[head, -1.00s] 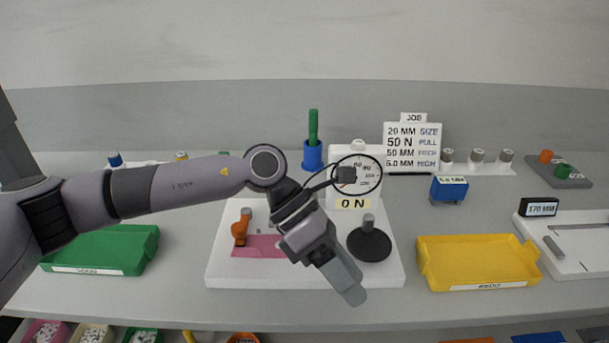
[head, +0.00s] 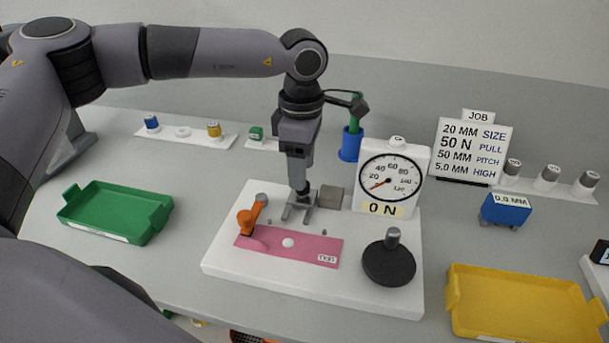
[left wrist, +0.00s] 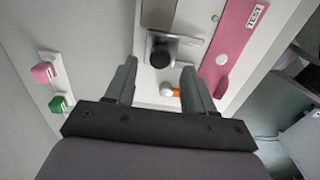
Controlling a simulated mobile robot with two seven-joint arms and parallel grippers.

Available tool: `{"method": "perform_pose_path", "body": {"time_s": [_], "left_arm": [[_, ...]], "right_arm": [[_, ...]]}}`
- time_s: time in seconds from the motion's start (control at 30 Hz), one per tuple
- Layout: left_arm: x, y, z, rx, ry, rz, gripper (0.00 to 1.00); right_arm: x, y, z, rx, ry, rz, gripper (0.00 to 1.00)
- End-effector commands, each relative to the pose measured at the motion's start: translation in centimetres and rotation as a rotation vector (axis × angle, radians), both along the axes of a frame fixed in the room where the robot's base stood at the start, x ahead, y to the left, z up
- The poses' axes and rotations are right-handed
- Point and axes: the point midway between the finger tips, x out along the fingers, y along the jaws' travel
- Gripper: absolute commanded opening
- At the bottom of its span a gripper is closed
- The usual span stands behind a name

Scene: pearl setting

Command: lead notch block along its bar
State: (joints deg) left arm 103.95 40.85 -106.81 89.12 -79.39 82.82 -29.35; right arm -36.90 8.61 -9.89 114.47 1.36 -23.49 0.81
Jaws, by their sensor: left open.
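My left gripper (head: 297,212) points down over the back part of a white test board (head: 225,262), left of the gauge. It is open. In the left wrist view its fingers (left wrist: 160,70) stand apart, with a dark round-topped piece (left wrist: 160,57) on a small grey plate between and just beyond the tips. I cannot tell whether they touch it. A grey block (head: 331,197) sits right of the gripper and shows at the top of the left wrist view (left wrist: 158,12). Which piece is the notch block is unclear; its bar is largely hidden. My right gripper is not in view.
On the board are an orange lever (head: 250,218), a pink TEST strip (head: 270,246) and a black round weight (head: 389,264). A green tray (head: 115,212) lies left, a yellow tray (head: 520,305) right.

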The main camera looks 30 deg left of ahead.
Motion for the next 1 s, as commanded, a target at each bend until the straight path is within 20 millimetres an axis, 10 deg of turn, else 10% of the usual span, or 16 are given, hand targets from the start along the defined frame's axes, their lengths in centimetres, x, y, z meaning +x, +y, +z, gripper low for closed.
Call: {"method": "perform_pose_path", "body": {"time_s": [0.53,0.7,1.0], "left_arm": [[0.0,-0.1,-3.1,-0.002,-0.001,-0.001,0.54],[0.0,-0.1,-3.1,-0.002,-0.001,-0.001,0.02],[-0.7,-0.3,-3.2,-0.005,0.002,-0.001,0.00]], "right_arm": [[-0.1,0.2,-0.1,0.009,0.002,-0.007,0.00],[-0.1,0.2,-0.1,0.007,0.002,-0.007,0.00],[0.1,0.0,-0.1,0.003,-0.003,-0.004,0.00]]}}
